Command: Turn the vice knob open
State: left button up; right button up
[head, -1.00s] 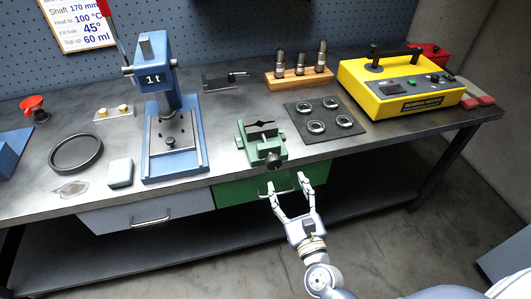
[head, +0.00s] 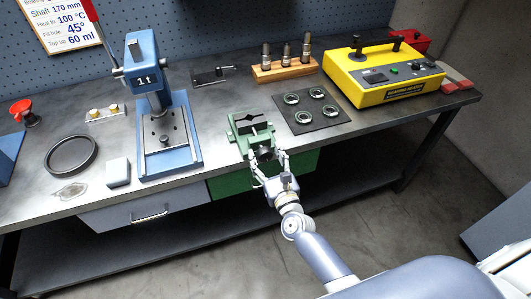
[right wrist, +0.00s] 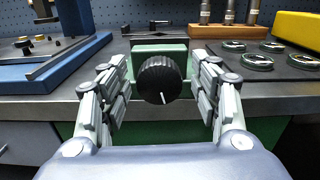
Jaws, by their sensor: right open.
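The green vice (head: 249,124) stands at the front edge of the workbench in the head view. Its black knob (right wrist: 160,79) faces me in the right wrist view, round and ridged, with a white mark pointing down. In the head view the knob (head: 265,153) is partly hidden by my fingers. My right gripper (head: 267,158) is open, with one finger on each side of the knob. In the right wrist view the fingers of my right gripper (right wrist: 161,88) show gaps to the knob on both sides. My left gripper is not in view.
A blue press (head: 160,115) stands left of the vice. A dark mat (head: 312,111) with several metal rings lies to its right. A yellow case (head: 385,75) stands farther right. The green drawer (head: 232,181) is below the vice. The floor in front is clear.

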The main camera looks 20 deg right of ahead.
jog(key=shift+w, duration=0.3)
jog(key=shift+c, duration=0.6)
jog(key=c, duration=1)
